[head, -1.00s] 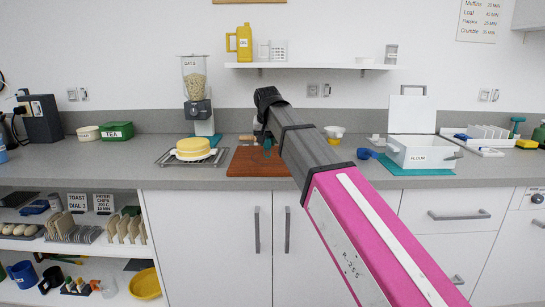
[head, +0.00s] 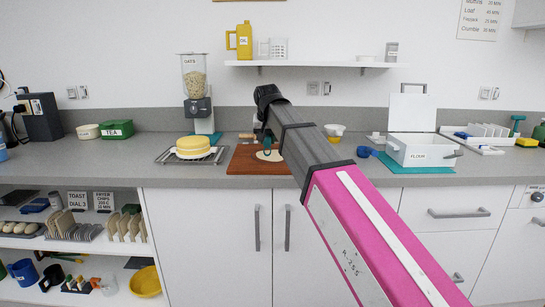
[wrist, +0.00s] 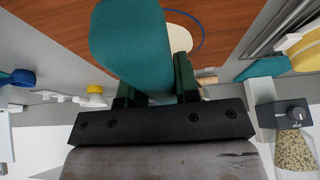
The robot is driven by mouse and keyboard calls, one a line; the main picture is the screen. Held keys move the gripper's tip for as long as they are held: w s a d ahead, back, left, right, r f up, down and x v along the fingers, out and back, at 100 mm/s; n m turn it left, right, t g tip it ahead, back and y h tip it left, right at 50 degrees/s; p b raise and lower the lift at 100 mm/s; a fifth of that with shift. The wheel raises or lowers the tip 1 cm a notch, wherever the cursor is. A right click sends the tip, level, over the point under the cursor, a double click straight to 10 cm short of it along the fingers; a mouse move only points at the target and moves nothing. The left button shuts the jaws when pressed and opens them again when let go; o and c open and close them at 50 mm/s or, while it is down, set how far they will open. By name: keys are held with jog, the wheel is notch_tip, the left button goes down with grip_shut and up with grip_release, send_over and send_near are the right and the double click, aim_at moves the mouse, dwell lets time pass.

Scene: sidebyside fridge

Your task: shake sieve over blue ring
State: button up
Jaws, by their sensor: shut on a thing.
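My gripper (wrist: 155,88) is shut on a teal thing (wrist: 130,42), which I take to be the sieve. It hides much of the board in the wrist view. In the head view a small part of the teal thing (head: 267,144) shows over the brown board (head: 245,168), partly behind my arm. The blue ring (wrist: 203,32) lies on the board, only its right side showing in the wrist view. A pale round patch (wrist: 181,37) lies inside it. It also shows in the head view (head: 268,156). Any gap between sieve and ring is unclear.
A yellow cake (head: 194,146) on a wire rack stands left of the board, with the oats dispenser (head: 196,85) behind. To the right are a blue scoop (head: 367,152) and the open flour box (head: 419,151). The counter left of the rack is largely clear.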

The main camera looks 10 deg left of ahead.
notch_tip(320, 180, up, 6)
jog(key=shift+f, duration=0.1)
dwell(0.4)
dwell(0.4)
